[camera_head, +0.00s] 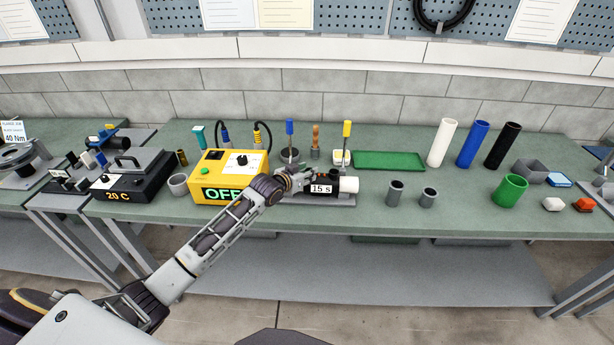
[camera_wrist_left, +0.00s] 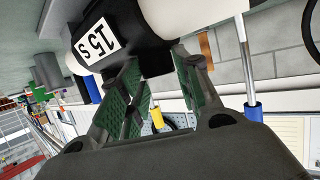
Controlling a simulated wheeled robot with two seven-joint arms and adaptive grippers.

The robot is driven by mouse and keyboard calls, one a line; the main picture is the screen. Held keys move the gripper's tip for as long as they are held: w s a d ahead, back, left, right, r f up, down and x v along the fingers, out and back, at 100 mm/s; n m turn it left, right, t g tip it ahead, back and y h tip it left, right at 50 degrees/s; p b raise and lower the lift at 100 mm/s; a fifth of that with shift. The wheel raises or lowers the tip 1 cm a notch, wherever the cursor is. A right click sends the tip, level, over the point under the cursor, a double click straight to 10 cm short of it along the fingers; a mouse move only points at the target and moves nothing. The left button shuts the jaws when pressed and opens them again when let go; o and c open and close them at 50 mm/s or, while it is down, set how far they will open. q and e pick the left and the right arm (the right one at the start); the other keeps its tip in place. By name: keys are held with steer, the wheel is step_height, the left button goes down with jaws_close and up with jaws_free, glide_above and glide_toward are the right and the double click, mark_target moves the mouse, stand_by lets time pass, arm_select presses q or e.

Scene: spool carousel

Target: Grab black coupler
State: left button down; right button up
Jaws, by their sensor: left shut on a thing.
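The black coupler (camera_head: 340,198) lies on its side on a grey stand near the front of the bench, with a white "15 s" label and a white pipe (camera_head: 349,184) at its right end. My left gripper (camera_head: 303,180) reaches it from the left and is shut on it. In the left wrist view the coupler (camera_wrist_left: 133,38) shows at the top, and the two green-padded fingers (camera_wrist_left: 158,62) close on its black part. The fingers' exact contact is partly hidden. My right gripper is not in view.
A yellow control box (camera_head: 228,170) reading "OFF" stands left of the coupler. Grey cups (camera_head: 395,193) stand to its right. A blue-handled tool (camera_head: 289,130) and a yellow-handled one (camera_head: 347,130) rise behind. A green tray (camera_head: 390,161) lies behind right, with white, blue and black tubes beyond.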

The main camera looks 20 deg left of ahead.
arm_select(q)
steer(key=shift+d, duration=0.4)
steer(key=shift+w+r+b, duration=0.2)
steer(key=shift+r+b, duration=0.05)
steer(key=shift+r, duration=2)
steer(key=shift+w+r+b, duration=0.2)
steer(key=shift+r+b, duration=0.05)
steer(key=shift+r, duration=2)
